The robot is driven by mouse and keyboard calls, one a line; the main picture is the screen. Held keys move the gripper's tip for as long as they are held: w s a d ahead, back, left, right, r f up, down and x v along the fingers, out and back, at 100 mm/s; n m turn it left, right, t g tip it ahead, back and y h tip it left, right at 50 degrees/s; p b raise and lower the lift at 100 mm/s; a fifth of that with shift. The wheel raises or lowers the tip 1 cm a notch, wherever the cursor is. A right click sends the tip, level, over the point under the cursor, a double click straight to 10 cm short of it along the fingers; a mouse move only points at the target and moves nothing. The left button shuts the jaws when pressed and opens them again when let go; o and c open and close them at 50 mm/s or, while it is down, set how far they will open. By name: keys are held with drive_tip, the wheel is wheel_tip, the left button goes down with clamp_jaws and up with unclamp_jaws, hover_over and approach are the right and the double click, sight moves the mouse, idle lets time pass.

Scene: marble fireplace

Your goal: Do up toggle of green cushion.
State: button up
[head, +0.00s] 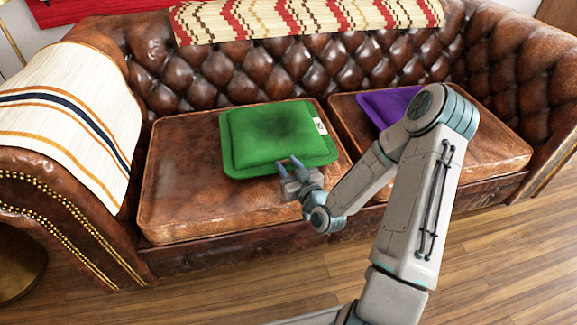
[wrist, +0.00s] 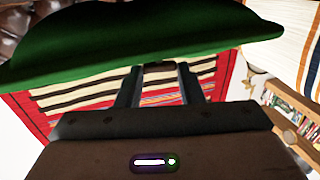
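The green cushion (head: 272,135) lies flat on the left seat of the brown leather sofa, with a small white tag (head: 320,126) at its right side. Its dark green edge (wrist: 130,40) fills the top of the wrist view. My gripper (head: 289,164) is at the cushion's front edge, right of its middle. In the wrist view, the two fingers of my gripper (wrist: 159,75) stand apart, with striped cloth showing between them. A small dark shape shows between the fingertips under the cushion edge; I cannot tell whether it is the toggle. I cannot make out the toggle elsewhere.
A purple cushion (head: 387,104) lies on the right seat, partly behind my arm. A striped throw (head: 68,112) covers the left armrest, and a patterned throw (head: 300,18) hangs over the backrest. The left seat (head: 182,180) is bare beside the green cushion.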

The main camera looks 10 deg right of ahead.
drive_tip(key=shift+d+n+g+y+b, duration=0.2)
drive_tip(key=shift+n+g+y+b, duration=0.2)
drive_tip(key=shift+n+y, duration=0.55)
drive_tip(key=shift+y, duration=0.25)
drive_tip(key=o, duration=1)
drive_tip(key=shift+a+m, duration=0.1)
drive_tip(key=shift+m, duration=0.25)
